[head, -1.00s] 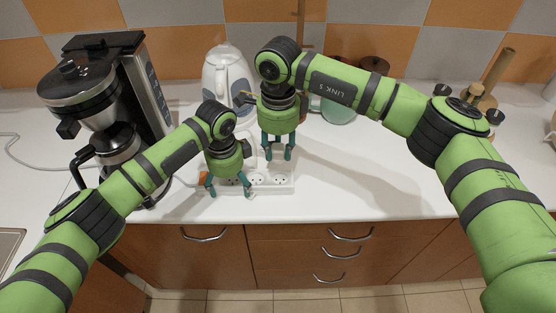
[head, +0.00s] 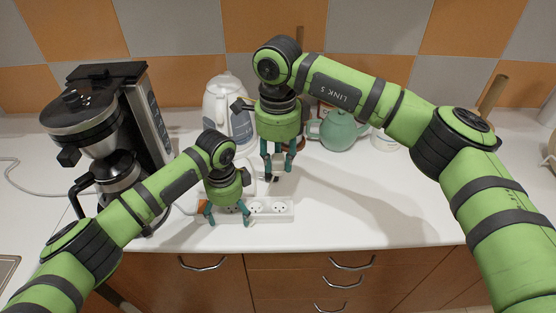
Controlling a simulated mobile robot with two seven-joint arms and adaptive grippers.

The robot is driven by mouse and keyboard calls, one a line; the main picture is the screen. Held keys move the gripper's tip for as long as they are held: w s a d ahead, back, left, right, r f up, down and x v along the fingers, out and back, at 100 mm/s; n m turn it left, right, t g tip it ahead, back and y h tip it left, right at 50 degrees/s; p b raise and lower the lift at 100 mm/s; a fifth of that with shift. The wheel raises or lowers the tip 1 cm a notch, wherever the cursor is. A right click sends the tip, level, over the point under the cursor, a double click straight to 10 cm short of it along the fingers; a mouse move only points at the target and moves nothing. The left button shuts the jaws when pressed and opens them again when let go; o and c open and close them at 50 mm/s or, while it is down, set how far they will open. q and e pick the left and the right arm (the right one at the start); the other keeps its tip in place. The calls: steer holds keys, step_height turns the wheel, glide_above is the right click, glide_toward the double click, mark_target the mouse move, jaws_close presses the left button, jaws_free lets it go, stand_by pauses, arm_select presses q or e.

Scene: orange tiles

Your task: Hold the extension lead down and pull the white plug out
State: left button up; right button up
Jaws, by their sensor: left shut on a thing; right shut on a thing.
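The white extension lead (head: 270,216) lies on the counter, with an orange switch (head: 203,206) at its left end. Two sockets on its right part show empty. My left gripper (head: 229,222) is shut across the lead's left part, one finger on either side of it. My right gripper (head: 277,173) is shut on the white plug (head: 277,168), held above and behind the lead, apart from it. The plug is hard to make out against the white counter; small dark pins show below it. The sockets under my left gripper are partly hidden.
A coffee maker (head: 148,112) stands at the left and a white kettle (head: 217,103) behind my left gripper. A green teapot (head: 339,132) and a white mug (head: 383,141) stand behind my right arm. The counter right of the lead is clear.

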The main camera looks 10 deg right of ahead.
arm_select(q)
steer(key=shift+s+f, duration=0.1)
arm_select(e)
steer(key=shift+r, duration=1.25)
arm_select(q)
steer(key=o, duration=1.3)
arm_select(e)
steer(key=shift+w, duration=0.1)
arm_select(q)
steer(key=shift+r, duration=0.5)
step_height(320, 180, up, 11)
